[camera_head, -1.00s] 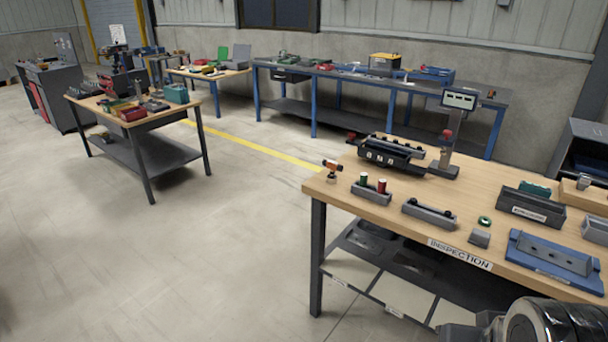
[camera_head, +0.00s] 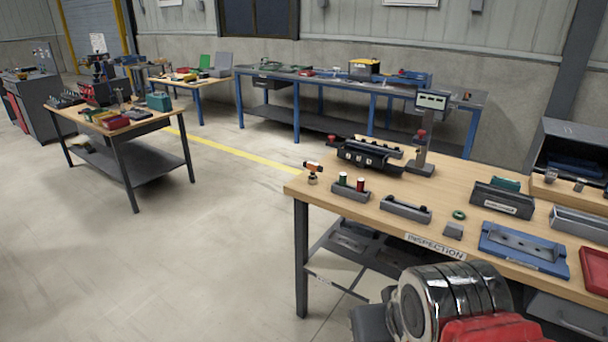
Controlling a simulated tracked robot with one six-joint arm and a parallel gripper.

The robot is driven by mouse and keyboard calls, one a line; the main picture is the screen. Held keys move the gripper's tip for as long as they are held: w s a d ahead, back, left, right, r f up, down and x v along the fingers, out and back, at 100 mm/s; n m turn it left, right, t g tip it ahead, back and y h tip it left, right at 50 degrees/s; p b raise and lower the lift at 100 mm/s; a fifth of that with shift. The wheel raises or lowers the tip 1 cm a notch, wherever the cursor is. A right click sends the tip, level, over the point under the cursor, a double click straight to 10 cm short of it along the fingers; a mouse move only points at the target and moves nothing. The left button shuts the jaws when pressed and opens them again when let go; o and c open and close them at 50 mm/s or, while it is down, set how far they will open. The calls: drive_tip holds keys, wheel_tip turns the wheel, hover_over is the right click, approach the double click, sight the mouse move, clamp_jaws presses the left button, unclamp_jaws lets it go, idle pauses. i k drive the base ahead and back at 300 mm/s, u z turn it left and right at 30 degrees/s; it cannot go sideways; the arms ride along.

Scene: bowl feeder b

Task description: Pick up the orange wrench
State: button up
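I cannot make out a clear wrench. A small orange and black item (camera_head: 313,167) stands on a short post at the left corner of the inspection table (camera_head: 325,195); I cannot tell whether it is a wrench. My arm, dark and shiny with a red part, shows at the bottom right, in front of the table. The fingers of my gripper do not show.
The inspection table holds a grey holder (camera_head: 350,190) with green and red cylinders, a blue tray (camera_head: 522,248) and a black fixture (camera_head: 368,157). A smaller tool table (camera_head: 118,132) stands left. A blue-legged bench (camera_head: 297,110) lines the wall. The left floor is clear.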

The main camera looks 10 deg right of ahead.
sight(314, 167)
drive_tip(key=z, duration=0.2)
drive_tip(key=i, duration=1.55)
drive_tip(key=u, duration=0.8)
drive_tip(key=i, duration=0.8)
drive_tip(key=u, duration=0.4)
